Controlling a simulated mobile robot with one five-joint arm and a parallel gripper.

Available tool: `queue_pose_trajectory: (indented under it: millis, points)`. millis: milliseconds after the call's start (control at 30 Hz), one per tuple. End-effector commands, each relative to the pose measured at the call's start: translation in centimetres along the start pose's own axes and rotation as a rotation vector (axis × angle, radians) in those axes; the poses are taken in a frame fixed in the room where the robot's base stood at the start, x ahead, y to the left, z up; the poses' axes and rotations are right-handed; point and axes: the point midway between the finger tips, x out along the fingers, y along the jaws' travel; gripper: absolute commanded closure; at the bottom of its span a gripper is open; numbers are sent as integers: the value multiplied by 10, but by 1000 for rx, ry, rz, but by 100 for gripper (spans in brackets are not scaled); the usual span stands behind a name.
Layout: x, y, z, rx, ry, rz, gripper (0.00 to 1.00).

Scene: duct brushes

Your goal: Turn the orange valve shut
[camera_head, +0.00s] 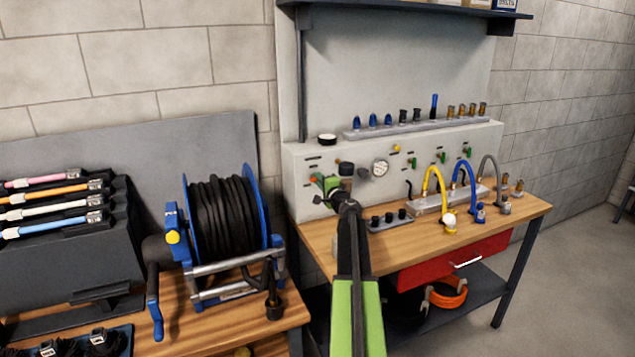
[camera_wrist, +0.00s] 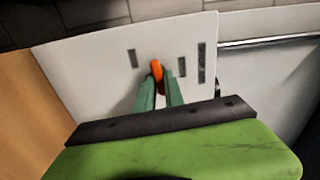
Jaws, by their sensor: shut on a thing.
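The orange valve (camera_wrist: 157,69) shows in the wrist view as a small orange handle on the pale panel (camera_wrist: 95,65). My gripper (camera_wrist: 159,80) has its two green fingers at the handle, one on each side, and is shut on it. In the head view my gripper (camera_head: 324,187) reaches the left part of the panel's front. There only a small orange bit of the valve (camera_head: 314,178) shows beside the fingers; my arm and gripper hide the rest. The handle's exact angle is hard to tell.
Right of my gripper the panel carries a round gauge (camera_head: 380,168) and several green-handled fittings. Yellow, blue and grey hooked hoses (camera_head: 433,185) stand on the wooden bench (camera_head: 520,207). A blue hose reel (camera_head: 222,230) stands close on the left.

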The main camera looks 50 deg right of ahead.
Motion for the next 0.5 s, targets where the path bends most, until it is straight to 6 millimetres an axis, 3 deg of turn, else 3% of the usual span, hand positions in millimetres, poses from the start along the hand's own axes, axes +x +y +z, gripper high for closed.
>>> queue_pose_trajectory:
  millis: [500]
  points:
    - [2, 0, 4, 94, -8, -1, 100]
